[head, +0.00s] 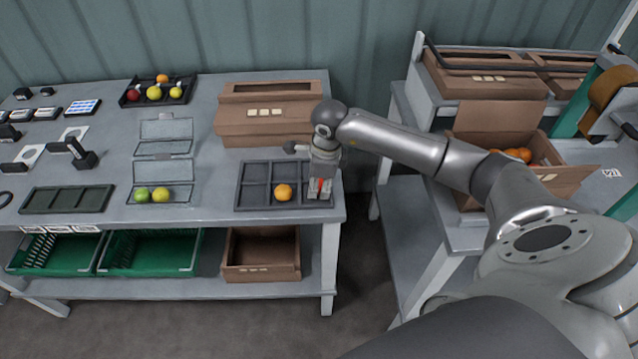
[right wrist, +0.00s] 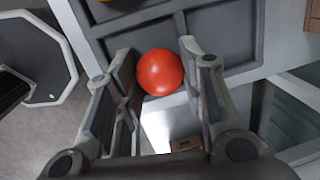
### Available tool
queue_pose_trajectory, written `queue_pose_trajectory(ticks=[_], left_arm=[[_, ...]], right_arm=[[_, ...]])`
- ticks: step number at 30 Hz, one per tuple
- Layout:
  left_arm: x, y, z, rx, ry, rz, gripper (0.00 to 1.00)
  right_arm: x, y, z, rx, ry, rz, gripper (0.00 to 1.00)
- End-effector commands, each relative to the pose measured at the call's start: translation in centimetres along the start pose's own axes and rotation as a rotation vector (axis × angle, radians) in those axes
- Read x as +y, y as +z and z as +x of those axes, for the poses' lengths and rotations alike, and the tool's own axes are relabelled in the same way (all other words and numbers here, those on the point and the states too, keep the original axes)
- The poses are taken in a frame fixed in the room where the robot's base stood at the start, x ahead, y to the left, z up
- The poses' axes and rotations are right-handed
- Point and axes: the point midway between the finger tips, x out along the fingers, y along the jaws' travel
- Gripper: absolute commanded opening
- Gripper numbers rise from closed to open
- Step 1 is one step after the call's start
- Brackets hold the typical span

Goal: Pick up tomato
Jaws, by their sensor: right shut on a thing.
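A red tomato (right wrist: 160,72) sits between the two fingers of my right gripper (right wrist: 158,78) in the right wrist view. In the head view my right gripper (head: 320,188) points down at the front right part of the dark grey divided tray (head: 240,190), with a bit of red showing between its fingers. The gripper is shut on the tomato. I cannot tell whether the tomato touches the tray floor or is lifted. My left gripper is not in view.
A cardboard box (head: 268,130) stands behind the tray. Green crates (head: 150,268) sit below.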

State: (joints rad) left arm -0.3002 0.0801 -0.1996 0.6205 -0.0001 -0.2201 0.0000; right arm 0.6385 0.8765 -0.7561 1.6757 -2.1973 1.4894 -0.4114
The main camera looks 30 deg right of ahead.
Motion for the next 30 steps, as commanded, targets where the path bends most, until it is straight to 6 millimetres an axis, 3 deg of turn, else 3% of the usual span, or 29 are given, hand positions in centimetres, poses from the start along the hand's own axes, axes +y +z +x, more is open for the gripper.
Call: queue_pose_trajectory(ticks=[5, 9, 18, 24, 30], left_arm=[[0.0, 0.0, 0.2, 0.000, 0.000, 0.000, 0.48], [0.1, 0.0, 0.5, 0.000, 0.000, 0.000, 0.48], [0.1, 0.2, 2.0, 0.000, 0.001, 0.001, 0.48], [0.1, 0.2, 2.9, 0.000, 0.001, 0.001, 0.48], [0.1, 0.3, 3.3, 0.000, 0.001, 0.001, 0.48]], right_arm=[[-0.2, 0.2, -1.1, -0.003, -0.002, 0.000, 0.25], [-0.5, 0.4, -3.1, -0.003, -0.004, -0.001, 0.25], [3.7, 4.0, -9.6, -0.007, -0.005, -0.008, 0.25], [7.6, 6.4, -11.9, -0.005, -0.002, -0.006, 0.25], [9.7, 7.7, -13.4, -0.002, -0.001, -0.003, 0.25]])
